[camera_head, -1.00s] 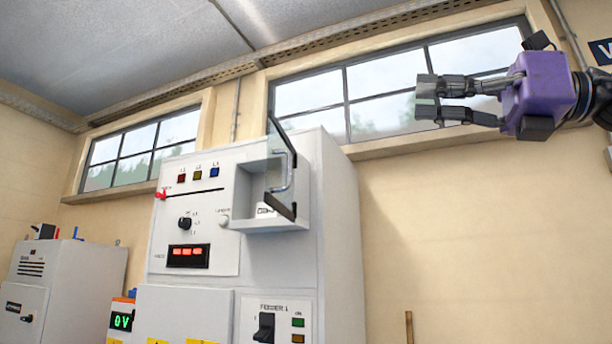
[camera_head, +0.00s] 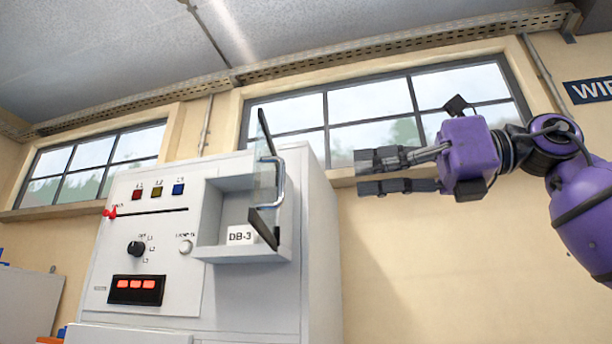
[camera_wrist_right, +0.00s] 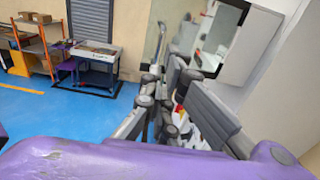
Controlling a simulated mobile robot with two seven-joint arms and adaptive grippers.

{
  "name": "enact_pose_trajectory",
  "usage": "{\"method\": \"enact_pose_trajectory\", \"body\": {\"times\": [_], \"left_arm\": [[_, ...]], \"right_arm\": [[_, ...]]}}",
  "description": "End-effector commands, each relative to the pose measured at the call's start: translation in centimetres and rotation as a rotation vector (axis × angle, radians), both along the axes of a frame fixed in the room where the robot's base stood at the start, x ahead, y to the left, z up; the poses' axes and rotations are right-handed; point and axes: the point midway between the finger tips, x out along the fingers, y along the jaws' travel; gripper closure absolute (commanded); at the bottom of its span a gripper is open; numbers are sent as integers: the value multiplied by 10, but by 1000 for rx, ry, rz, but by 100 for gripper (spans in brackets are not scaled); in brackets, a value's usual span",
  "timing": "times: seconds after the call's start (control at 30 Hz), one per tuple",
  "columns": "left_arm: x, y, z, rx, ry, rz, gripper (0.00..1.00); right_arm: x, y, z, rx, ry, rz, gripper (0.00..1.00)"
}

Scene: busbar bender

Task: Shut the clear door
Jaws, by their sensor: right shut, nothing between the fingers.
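The clear door (camera_head: 264,185) stands open on the right side of a recessed box (camera_head: 215,252) in the upper front of the grey cabinet. It is swung outward and has dark edges and a metal bar handle (camera_head: 280,183). A DB-3 label (camera_head: 241,235) sits in the box. My purple right gripper (camera_head: 360,174) is to the right of the door, apart from it, with its fingers pointing left. It is shut and empty. The right wrist view shows its fingers (camera_wrist_right: 165,115) close up, with a pale cabinet-like shape beyond. My left gripper is not in view.
The cabinet front (camera_head: 150,220) carries coloured lamps, a black rotary knob (camera_head: 136,248) and a red-lit display (camera_head: 137,290). Windows (camera_head: 375,115) and a bare wall (camera_head: 420,270) lie behind. Another grey cabinet (camera_head: 28,300) stands at the far left.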

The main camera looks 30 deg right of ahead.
Motion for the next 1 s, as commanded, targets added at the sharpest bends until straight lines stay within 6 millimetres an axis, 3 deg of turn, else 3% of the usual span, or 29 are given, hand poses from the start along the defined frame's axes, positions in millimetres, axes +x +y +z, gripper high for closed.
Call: {"method": "enact_pose_trajectory", "body": {"times": [0.2,0.4,0.6,1.0], "left_arm": [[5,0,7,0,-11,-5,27],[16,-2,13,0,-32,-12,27],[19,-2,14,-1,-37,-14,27],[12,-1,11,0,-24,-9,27]], "right_arm": [[37,32,-2,-4,6,-4,100],[63,53,-3,-1,6,-3,100],[73,63,-2,1,2,-1,100],[75,65,-2,2,1,0,100]]}}
